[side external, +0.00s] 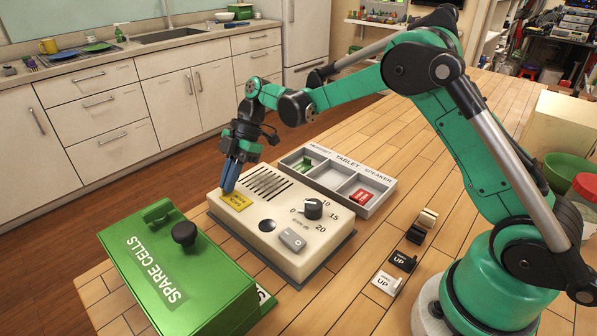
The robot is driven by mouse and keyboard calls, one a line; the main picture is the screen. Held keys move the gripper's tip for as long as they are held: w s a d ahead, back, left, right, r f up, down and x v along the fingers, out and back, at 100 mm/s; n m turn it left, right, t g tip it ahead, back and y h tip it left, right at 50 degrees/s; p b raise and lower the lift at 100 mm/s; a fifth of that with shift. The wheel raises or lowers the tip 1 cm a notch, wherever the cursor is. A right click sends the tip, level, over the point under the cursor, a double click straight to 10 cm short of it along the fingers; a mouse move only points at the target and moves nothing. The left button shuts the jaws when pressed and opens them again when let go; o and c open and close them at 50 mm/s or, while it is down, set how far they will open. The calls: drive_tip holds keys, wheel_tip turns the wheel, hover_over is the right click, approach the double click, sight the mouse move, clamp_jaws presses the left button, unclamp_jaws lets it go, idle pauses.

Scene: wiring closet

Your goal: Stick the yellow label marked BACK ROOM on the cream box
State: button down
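The cream box (330,240) stands on the wooden counter, with slots, a black dial, a dark round hole and a grey switch on its top. A yellow label (238,201) lies on or just over the box's top at its left corner. Its small dark print is too small to read surely. My gripper (228,188) points down with blue fingers, their tips at the label's upper left edge. The fingers look close together; I cannot tell whether they touch or grip the label.
A green SPARE CELLS box (205,262) with a black knob stands close at the left. A grey three-compartment tray (322,182) behind the cream box holds green and red pieces. Small black (403,261) and white (386,283) UP pieces lie at the right, near a cream-and-dark piece (427,219).

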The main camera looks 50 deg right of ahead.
drive_tip(key=c, duration=0.9)
unclamp_jaws()
drive_tip(key=v, duration=0.5)
drive_tip(key=shift+d+r, duration=0.2)
drive_tip(key=shift+r, duration=0.1)
